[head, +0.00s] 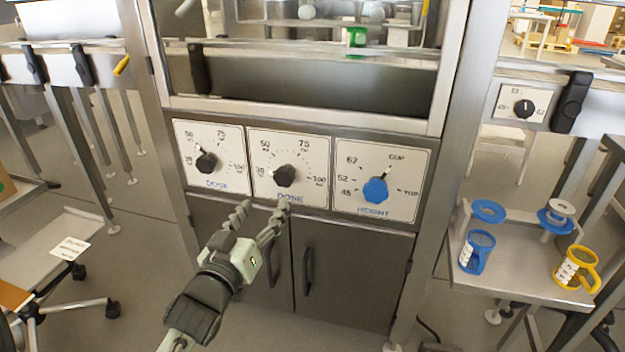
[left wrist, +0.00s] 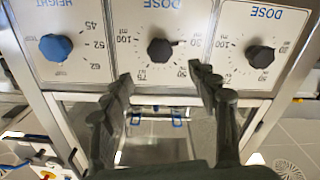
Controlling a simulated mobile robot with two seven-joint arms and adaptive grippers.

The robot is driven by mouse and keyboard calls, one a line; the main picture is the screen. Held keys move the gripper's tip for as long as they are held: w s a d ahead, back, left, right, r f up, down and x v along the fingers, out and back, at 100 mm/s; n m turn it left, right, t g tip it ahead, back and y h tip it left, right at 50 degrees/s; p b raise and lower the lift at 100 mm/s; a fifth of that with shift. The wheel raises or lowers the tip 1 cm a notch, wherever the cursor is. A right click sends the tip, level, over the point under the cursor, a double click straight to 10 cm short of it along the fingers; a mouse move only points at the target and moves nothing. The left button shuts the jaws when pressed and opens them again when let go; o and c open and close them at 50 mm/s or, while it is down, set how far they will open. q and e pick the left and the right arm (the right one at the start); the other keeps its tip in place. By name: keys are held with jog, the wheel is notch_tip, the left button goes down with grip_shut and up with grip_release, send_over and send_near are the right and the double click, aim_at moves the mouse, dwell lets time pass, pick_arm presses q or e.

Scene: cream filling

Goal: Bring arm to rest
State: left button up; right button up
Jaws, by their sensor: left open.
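My left gripper (head: 263,207) is open and empty in front of the machine, just below the middle dose dial. Its two dark fingers (left wrist: 162,75) point at the panel in the left wrist view, which shows the dials upside down. The middle black dose knob (head: 284,175) appears beyond and between the fingertips in the left wrist view (left wrist: 159,50); the fingers look apart from it. The left black dose knob (head: 206,162) and the blue height knob (head: 375,190) are on either side. The height knob's mark points near CUP. My right gripper is out of view.
Cabinet doors with dark handles (head: 307,267) are below the dials. A side table (head: 522,283) at right holds a blue mug (head: 476,252), a yellow mug (head: 577,268) and blue-rimmed parts. A green cup (head: 357,38) is inside the machine.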

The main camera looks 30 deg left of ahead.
pick_arm(q)
jog(key=s+d+f+m+g+h+p, duration=0.1)
jog(key=s+f+g, duration=0.3)
jog(key=f, duration=0.5)
jog(key=s+d+f+m+g+h+p, duration=0.1)
jog(key=s+d+f+m+g+p, duration=0.1)
jog(key=s+d+f+m+g, duration=0.2)
jog(key=s+d+f+m+g+h+p, duration=0.1)
jog(key=s+f+g, duration=0.5)
jog(key=f, duration=0.9)
jog(key=shift+s+d+m+p, duration=0.35)
jog(key=shift+s+d+m, duration=0.45)
jog(key=shift+s, duration=0.4)
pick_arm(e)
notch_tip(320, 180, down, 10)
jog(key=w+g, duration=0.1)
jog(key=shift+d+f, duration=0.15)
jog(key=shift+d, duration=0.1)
